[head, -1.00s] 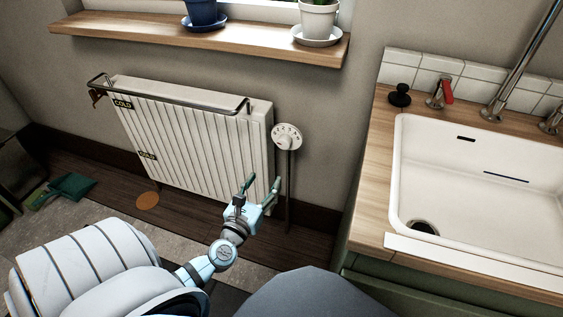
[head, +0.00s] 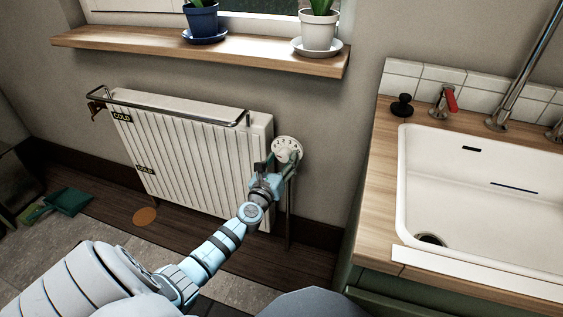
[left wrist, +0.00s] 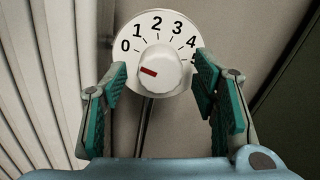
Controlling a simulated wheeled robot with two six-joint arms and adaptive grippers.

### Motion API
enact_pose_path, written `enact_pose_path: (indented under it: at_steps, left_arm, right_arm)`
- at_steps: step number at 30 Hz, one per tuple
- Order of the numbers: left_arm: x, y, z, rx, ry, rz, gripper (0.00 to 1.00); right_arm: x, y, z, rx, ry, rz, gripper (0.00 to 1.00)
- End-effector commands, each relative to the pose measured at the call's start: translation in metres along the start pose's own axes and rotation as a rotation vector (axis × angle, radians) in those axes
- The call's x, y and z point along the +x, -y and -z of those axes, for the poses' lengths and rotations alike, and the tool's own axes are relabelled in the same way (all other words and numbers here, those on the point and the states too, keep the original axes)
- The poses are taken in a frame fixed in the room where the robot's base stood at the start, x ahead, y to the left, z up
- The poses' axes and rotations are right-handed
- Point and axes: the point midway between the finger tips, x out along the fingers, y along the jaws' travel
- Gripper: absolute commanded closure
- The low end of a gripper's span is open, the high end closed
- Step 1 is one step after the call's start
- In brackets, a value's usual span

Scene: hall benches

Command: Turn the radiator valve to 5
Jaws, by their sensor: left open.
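The radiator valve (head: 287,147) is a white round dial on the wall at the right end of the white radiator (head: 190,150). In the left wrist view its knob (left wrist: 168,76) carries a red mark on its left side, pointing left, nearest the 0. My left gripper (head: 277,169) is open just in front of the valve. In the left wrist view its teal-padded fingers stand on either side of the knob, with nothing held. Contact with the knob cannot be told. My right gripper is out of view.
A metal rail (head: 170,106) runs along the radiator's top, with COLD labels on its front. A wooden sill (head: 180,47) with two potted plants is above. A sink counter (head: 372,205) stands at right. A green dustpan (head: 70,201) lies on the floor at left.

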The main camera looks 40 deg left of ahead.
Motion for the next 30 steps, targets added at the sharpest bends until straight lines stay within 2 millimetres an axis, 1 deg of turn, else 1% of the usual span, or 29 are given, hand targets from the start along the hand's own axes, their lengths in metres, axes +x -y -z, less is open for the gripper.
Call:
enact_pose_path:
  at_steps: [1, 2, 9, 10, 11, 20, 26, 30]
  left_arm:
    - [-0.0002, 0.0, -0.0001, 0.0, 0.0, 0.0, 0.46]
    - [-0.0002, 0.0, -0.0001, 0.0, 0.0, 0.0, 0.49]
    - [-0.0005, 0.0, 0.0, 0.001, 0.0, 0.0, 0.88]
    - [-0.0005, 0.0001, 0.0001, 0.001, 0.0, 0.0, 0.92]
    - [-0.0005, 0.0001, 0.0001, 0.0, 0.0, 0.0, 0.94]
    - [-0.0007, 0.0001, 0.0, 0.031, -0.002, 0.0, 0.94]
    - [-0.0007, 0.0003, -0.0006, 0.122, -0.004, 0.0, 0.94]
    - [-0.0008, 0.0003, -0.0009, 0.224, -0.008, -0.001, 0.94]
  right_arm:
    - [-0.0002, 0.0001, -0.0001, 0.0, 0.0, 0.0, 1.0]
    - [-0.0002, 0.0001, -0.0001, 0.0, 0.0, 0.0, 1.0]
    - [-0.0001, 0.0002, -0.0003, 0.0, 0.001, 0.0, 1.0]
    - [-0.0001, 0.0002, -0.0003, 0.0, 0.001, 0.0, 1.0]
    - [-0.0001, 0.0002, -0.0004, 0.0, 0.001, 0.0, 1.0]
    - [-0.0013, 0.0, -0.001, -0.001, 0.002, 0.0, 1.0]
    - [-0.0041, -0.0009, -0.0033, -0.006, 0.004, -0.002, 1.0]
    - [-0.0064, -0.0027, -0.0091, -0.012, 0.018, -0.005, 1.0]
